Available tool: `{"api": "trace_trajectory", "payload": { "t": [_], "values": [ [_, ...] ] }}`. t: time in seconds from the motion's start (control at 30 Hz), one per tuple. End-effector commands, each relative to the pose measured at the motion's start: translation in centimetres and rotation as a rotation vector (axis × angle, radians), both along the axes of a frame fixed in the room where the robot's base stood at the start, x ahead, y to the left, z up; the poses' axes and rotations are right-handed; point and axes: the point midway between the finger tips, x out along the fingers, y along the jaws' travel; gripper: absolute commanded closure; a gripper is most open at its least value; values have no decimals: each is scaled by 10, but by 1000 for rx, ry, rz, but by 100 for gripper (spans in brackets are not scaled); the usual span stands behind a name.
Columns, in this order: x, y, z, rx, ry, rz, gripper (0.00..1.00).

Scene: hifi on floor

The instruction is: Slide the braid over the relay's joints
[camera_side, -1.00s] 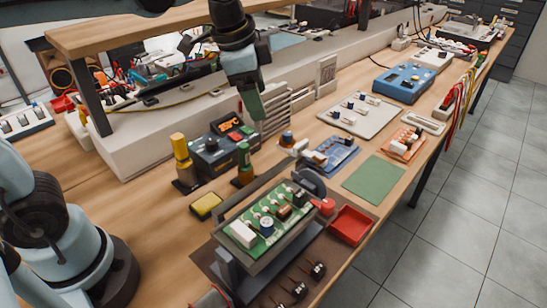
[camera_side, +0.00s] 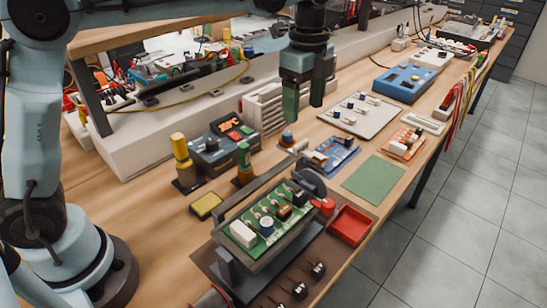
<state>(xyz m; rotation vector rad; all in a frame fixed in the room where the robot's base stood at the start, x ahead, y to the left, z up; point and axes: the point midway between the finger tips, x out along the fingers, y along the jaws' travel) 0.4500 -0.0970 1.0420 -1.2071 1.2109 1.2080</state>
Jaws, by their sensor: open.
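A green circuit board (camera_side: 268,232) sits tilted in a dark holder at the front. It carries a white block (camera_side: 243,234), a blue round part (camera_side: 266,225), a brown-orange block (camera_side: 284,212) and several small pale parts; I cannot tell for sure which is the relay. I cannot make out a braid for certain; a dark rounded thing (camera_side: 310,182) stands just behind the board. My gripper (camera_side: 303,110) points down with its green fingers apart and empty. It hangs in the air above and behind the board, touching nothing.
A soldering station (camera_side: 215,150), a yellow-topped stand (camera_side: 182,160) and a green-topped stand (camera_side: 244,165) are left of my gripper. A yellow sponge (camera_side: 206,206) and a red tray (camera_side: 350,226) flank the board holder. A green mat (camera_side: 373,179) is bare.

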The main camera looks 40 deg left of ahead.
Motion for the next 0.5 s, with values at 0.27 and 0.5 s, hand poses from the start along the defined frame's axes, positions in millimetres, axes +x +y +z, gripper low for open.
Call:
{"api": "trace_trajectory", "payload": {
  "t": [0.27, 0.5],
  "values": [
    [0, 0, -46, -1, -1, 2, 28],
    [0, 0, -76, -1, -1, 2, 28]
  ]
}}
